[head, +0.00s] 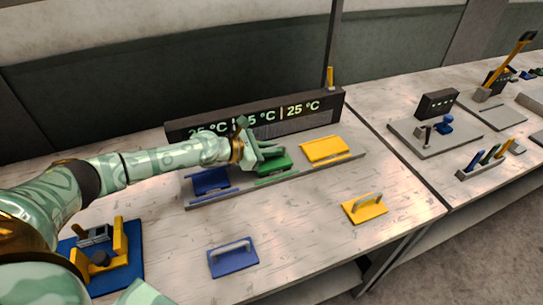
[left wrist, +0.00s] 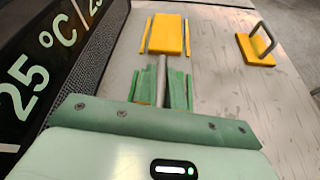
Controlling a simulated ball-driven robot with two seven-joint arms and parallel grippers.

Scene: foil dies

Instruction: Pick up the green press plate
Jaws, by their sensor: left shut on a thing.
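The green press plate (head: 279,164) is at the middle place of the long grey rack, in front of the display, between a blue and a yellow block. My left gripper (head: 264,152) is over it and shut on it. In the left wrist view, green surfaces of the plate (left wrist: 180,92) and a grey handle bar (left wrist: 162,72) show just beyond my gripper. The gripper hides much of the plate, and I cannot tell whether the plate is clear of the rack. My right gripper is not in view.
A blue block (head: 208,181) and a yellow block (head: 326,149) flank it. A blue handled plate (head: 233,258) and a yellow handled plate (head: 365,208) lie in front. The display (head: 330,103) stands close behind. The table between the handled plates is clear.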

